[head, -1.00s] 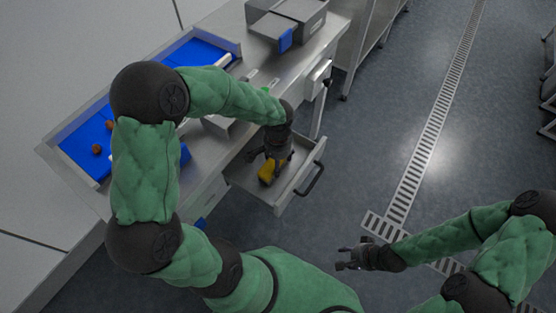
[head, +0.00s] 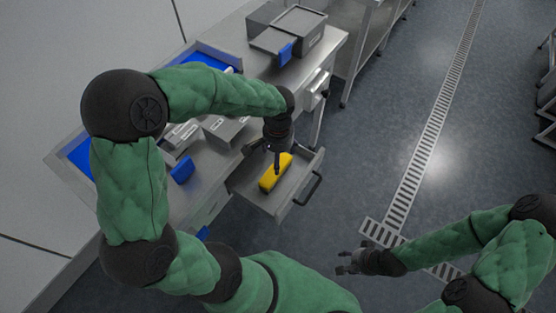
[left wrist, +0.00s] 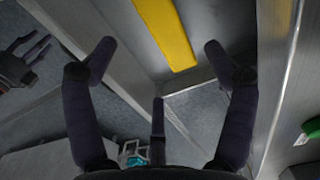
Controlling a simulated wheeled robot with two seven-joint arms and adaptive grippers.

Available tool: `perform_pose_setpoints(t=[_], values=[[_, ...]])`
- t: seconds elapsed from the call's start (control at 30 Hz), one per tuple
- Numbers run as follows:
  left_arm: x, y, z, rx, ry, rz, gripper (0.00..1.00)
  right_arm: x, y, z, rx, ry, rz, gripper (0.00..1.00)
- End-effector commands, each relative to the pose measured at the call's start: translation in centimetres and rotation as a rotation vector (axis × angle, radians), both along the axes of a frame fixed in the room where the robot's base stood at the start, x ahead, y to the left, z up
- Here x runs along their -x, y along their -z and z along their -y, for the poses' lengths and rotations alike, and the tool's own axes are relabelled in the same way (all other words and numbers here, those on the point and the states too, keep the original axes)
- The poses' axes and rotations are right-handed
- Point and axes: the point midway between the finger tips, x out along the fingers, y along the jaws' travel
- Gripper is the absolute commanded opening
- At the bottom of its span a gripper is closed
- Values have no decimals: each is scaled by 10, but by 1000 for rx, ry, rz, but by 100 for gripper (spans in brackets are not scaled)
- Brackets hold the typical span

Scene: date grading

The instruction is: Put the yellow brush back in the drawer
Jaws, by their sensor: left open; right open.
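The yellow brush (head: 268,183) lies in the pulled-out drawer (head: 297,173) under the worktop. My left gripper (head: 277,165) is over the brush in the head view and hides part of it. In the left wrist view, the brush (left wrist: 167,32) lies beyond the spread fingers of my left gripper (left wrist: 160,52), near a drawer wall; nothing is held between them. My right gripper (head: 347,263) is open and empty, above the floor to the right of the drawer.
The metal worktop (head: 198,160) carries a blue-lined tray (head: 78,158), grey bins and a lidded box (head: 300,22). My left arm hides part of it. The drawer's dark handle (head: 312,188) faces the open floor. A drain grate (head: 420,155) crosses the floor at right.

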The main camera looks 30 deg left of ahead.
Motion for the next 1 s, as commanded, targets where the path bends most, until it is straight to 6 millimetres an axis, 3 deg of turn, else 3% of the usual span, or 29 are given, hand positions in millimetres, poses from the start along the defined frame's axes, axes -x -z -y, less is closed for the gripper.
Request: perform_pose_setpoints(t=[0.1,0.27,1.0], values=[[0,-17,0,0,0,1,84,0,-7,0,0,0,0,44],[0,-26,0,-1,0,0,84,0,-9,0,0,0,0,44],[0,-27,0,0,0,-1,84,0,-9,0,0,0,0,44]])
